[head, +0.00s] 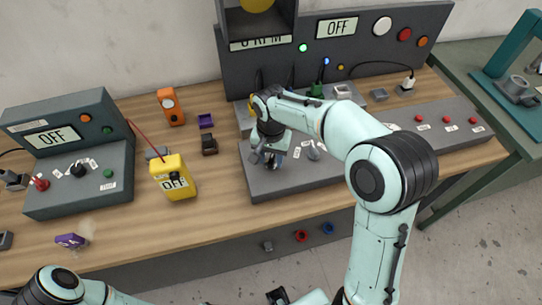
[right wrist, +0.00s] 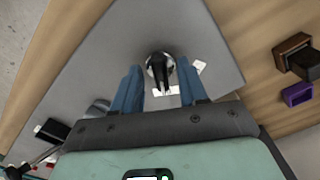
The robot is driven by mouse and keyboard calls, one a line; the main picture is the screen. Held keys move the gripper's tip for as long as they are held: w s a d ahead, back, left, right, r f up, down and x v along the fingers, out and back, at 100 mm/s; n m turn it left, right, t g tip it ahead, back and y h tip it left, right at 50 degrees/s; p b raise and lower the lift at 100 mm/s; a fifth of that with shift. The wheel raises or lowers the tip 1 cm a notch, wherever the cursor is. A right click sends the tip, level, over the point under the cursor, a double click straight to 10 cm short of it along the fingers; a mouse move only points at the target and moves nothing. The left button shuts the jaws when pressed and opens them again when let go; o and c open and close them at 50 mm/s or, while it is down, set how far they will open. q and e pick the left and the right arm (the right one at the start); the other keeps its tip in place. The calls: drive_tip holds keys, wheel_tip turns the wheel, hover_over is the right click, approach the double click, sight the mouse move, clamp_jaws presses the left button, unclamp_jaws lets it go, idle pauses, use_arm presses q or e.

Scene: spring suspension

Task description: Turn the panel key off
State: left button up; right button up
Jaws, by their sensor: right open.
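The panel key appears to be the dark knob with a pale narrow tip (right wrist: 160,68) in the right wrist view, set on a grey sloped panel (right wrist: 95,45) with white labels beside it. My right gripper (right wrist: 158,88) is open, its two blue fingers on either side of the knob with a gap to each. In the head view my right gripper (head: 268,158) is low over the grey control panel (head: 285,183), and my wrist hides the knob. My left arm shows only at the bottom left; I cannot make out its gripper.
A yellow meter (head: 173,178) and a dark box with an OFF display (head: 75,140) stand to the left. A tall back panel (head: 355,50) with lights and an OFF display rises behind. Red buttons (head: 446,119) sit at the right. Bare wood lies between the meter and the panel.

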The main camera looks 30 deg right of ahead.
clamp_jaws()
use_arm(q)
drive_tip(key=shift+r, duration=0.1)
use_arm(e)
drive_tip(key=shift+n, duration=0.3)
drive_tip(key=n+p, duration=0.1)
drive_tip(key=n, duration=0.4)
drive_tip(key=shift+d+r+n, duration=0.1)
drive_tip(key=shift+n, duration=0.2)
use_arm(q)
drive_tip(key=shift+w+r+p, duration=0.35)
drive_tip(key=shift+w+r, duration=0.35)
drive_tip(key=shift+r, duration=0.3)
use_arm(e)
drive_tip(key=n, duration=0.5)
drive_tip(key=shift+n, duration=0.3)
